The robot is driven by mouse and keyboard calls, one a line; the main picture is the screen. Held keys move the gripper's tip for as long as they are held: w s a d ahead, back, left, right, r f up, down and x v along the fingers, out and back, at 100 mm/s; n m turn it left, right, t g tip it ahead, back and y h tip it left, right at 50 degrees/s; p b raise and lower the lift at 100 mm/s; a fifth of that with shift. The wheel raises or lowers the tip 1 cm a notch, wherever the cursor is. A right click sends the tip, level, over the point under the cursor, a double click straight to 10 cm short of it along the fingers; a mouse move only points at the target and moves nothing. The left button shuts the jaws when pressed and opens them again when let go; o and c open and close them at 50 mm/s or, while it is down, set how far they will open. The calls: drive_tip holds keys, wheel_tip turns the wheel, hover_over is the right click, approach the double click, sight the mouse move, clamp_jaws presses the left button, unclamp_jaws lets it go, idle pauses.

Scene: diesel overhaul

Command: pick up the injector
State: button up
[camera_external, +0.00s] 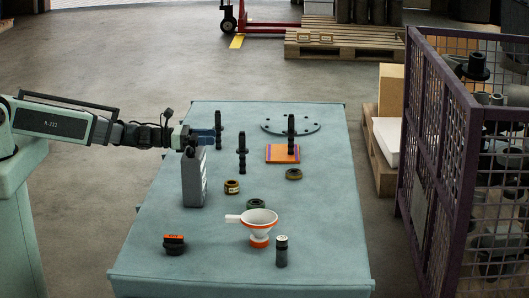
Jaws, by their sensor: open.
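Three dark, upright, stepped parts that look like injectors stand on the table. One injector (218,131) is at the back left, a second (242,153) is a little nearer and to the right. The third (291,135) stands at or on an orange pad (283,154); the exact contact is unclear. My gripper (211,138) reaches in level from the left, its blue fingers close to the back-left injector. It is open. I cannot tell whether that injector is between the fingers or just beyond them.
A grey jug (194,180) stands just below my gripper. A flat dark ring plate (290,127), a yellow-black ring (232,187), a white-orange funnel (259,222), a black cylinder (282,252) and an orange-topped dark part (174,244) stand on the table (330,220). A mesh cage (425,170) is at right.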

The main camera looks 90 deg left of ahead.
sight(242, 150)
drive_tip(key=shift+w, duration=5.65)
drive_tip(key=shift+r, duration=0.1)
drive_tip(key=shift+c, duration=0.4)
clamp_jaws()
